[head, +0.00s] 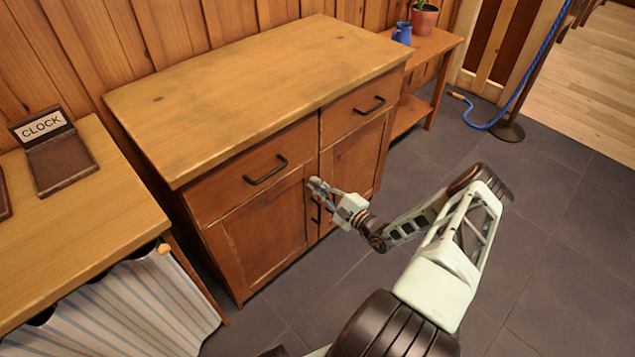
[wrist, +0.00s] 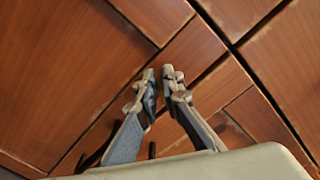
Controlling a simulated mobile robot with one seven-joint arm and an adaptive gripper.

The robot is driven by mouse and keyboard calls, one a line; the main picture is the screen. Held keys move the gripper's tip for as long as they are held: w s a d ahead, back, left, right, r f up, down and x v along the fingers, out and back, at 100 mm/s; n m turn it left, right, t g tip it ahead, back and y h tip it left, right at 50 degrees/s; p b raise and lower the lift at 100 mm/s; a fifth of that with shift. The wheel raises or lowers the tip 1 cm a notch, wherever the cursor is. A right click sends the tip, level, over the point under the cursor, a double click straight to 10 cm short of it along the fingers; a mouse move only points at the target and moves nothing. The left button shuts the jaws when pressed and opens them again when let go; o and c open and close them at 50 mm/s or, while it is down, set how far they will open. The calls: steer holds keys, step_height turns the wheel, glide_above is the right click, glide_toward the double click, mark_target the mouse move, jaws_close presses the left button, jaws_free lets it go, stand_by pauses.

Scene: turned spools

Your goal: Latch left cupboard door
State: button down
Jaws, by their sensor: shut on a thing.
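The left cupboard door (head: 256,224) is a reddish wooden panel below a drawer. It looks closed or nearly closed; I cannot tell whether it is fully flush. The right cupboard door (head: 352,168) stands beside it, partly behind my arm. My gripper (head: 313,183) is at the upper inner corner of the left door, near the seam between the doors. In the wrist view its fingertips (wrist: 160,73) are close together against the wood. They are shut on a small piece there that the fingers mostly hide. A dark door handle (head: 316,211) shows just below the gripper.
Two drawers with black handles (head: 266,170) (head: 370,105) sit above the doors. A side table (head: 432,47) is at the back right. The tiled floor (head: 560,250) at right is clear.

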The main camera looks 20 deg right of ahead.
steer(key=n, duration=0.2)
steer(key=n+p, duration=0.1)
steer(key=n, duration=0.3)
steer(key=shift+a+f+p, duration=0.1)
steer(key=shift+f+p, duration=0.15)
steer(key=shift+p, duration=0.15)
steer(key=shift+n, duration=0.3)
steer(key=c, duration=2.1)
jaws_free()
steer(key=shift+s, duration=0.1)
steer(key=v, duration=1.2)
